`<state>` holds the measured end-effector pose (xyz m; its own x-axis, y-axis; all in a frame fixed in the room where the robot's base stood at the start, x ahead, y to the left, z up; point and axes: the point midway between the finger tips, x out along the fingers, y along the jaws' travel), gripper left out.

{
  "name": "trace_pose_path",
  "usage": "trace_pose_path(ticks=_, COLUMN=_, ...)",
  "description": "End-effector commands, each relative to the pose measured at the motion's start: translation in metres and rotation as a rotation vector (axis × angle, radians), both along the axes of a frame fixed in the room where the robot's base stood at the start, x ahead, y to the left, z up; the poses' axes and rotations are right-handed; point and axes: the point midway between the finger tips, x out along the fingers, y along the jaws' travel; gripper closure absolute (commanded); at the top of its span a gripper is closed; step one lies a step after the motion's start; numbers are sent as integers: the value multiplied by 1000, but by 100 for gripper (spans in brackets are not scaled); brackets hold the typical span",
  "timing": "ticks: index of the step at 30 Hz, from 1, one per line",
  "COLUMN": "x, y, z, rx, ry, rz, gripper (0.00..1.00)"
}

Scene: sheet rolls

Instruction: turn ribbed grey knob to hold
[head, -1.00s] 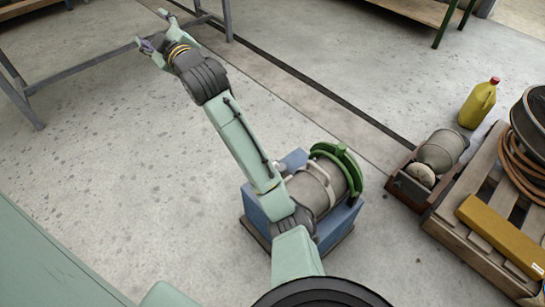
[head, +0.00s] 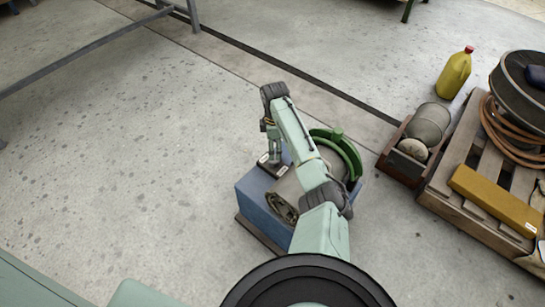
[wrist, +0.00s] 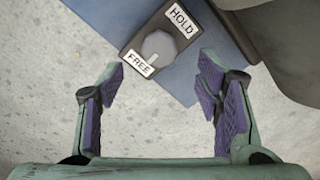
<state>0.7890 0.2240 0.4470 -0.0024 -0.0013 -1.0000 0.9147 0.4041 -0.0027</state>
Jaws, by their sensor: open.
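The grey knob (wrist: 160,47) sits on a dark plate (wrist: 130,45) at the corner of a blue stand. A white HOLD label (wrist: 182,20) is at the plate's upper right and a FREE label (wrist: 139,63) at its lower left. I cannot tell which label the knob points to. My gripper (wrist: 161,85) is open and empty; its purple-padded fingers are left and right of the knob's line in the wrist view, with the knob beyond the tips. In the head view my gripper (head: 272,156) points down over the stand's plate, and the knob is not clear there.
The blue stand (head: 262,212) carries a grey drum with a green rim (head: 342,150). To the right are a small crate (head: 395,165) with a grey canister, a yellow jug (head: 454,73) and a pallet (head: 450,205). Floor left of the stand is clear.

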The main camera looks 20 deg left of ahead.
Motion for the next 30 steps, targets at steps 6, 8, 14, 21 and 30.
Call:
trace_pose_path(ticks=6, x=-1, y=0, z=-43, rx=-2, ry=2, rz=0, gripper=41)
trace_pose_path(ticks=8, x=-1, y=0, z=-52, rx=-2, ry=1, rz=0, gripper=41)
trace_pose_path(ticks=14, x=0, y=1, z=-70, rx=0, ry=-1, rz=0, gripper=41)
trace_pose_path(ticks=21, x=0, y=1, z=-72, rx=1, ry=-2, rz=1, gripper=41)
trace_pose_path(ticks=30, x=0, y=1, z=-72, rx=1, ry=-2, rz=0, gripper=56)
